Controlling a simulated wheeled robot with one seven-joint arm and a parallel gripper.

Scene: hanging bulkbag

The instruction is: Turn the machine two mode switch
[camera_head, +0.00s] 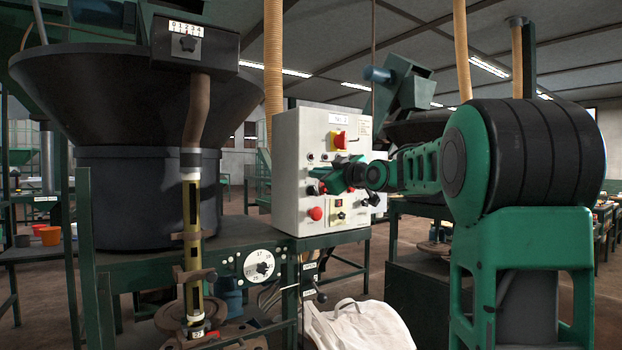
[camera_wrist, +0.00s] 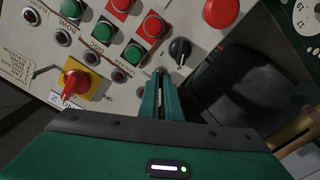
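The machine two control box (camera_head: 288,150) is a pale panel with a number plate at its top in the head view. In the wrist view the panel (camera_wrist: 115,85) is rotated and fills the upper left. A black rotary switch (camera_wrist: 180,48) with a light pointer mark shows there, likely the mode switch; its label is not readable. My gripper (camera_wrist: 160,73) has its green fingers close together with nothing seen between them. The tips are just below and left of the black switch in the picture, apart from it. In the head view my gripper (camera_head: 334,182) covers the panel's middle.
A red-on-yellow switch (camera_wrist: 76,82), several red and green buttons and a large red button (camera_wrist: 220,12) surround the black switch. A dark hopper (camera_head: 120,90) stands left of the box, and a white bag (camera_head: 360,325) lies below it.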

